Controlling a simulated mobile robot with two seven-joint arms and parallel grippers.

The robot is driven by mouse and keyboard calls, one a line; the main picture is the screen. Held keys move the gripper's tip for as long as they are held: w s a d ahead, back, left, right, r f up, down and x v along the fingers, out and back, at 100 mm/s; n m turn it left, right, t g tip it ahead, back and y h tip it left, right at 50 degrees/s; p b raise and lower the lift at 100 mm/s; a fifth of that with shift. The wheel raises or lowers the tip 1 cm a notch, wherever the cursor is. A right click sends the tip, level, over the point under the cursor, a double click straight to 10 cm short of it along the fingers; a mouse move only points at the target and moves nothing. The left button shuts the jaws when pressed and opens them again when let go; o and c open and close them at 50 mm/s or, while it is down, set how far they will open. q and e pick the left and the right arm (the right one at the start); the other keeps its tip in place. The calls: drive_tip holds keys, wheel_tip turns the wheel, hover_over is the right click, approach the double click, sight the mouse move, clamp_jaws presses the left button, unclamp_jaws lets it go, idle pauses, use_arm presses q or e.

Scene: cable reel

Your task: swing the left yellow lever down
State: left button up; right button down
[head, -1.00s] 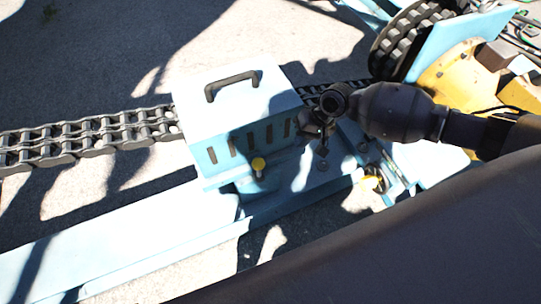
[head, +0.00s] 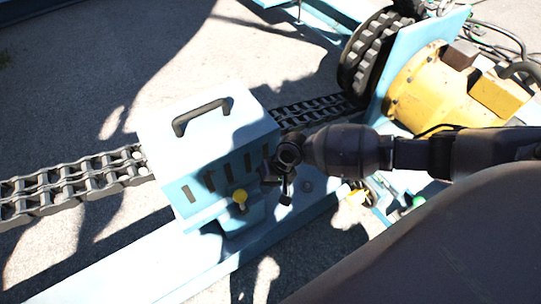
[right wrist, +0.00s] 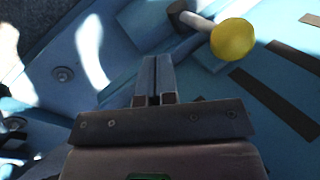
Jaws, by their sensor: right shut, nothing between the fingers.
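The left yellow lever has a round yellow knob (head: 240,197) at the front of the light blue slotted housing (head: 207,150). In the right wrist view the knob (right wrist: 233,39) is large at the upper right, on a short pale rod that runs to a dark pivot (right wrist: 184,13). My right gripper (head: 284,192) is just right of the knob, beside the housing's right end. In the right wrist view its fingers (right wrist: 150,78) are together and empty, left of and apart from the knob. My left gripper is not in view.
A black handle (head: 201,116) tops the housing. A heavy chain (head: 70,185) runs left from it and right to a dark sprocket (head: 368,55). A yellow motor (head: 420,85) stands at upper right. Bare concrete lies behind.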

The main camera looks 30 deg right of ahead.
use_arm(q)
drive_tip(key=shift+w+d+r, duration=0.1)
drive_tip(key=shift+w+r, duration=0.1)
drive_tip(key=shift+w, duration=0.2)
use_arm(e)
drive_tip(key=a, duration=0.2)
drive_tip(key=a+r, duration=0.1)
drive_tip(key=a, duration=0.1)
drive_tip(key=shift+w, duration=0.35)
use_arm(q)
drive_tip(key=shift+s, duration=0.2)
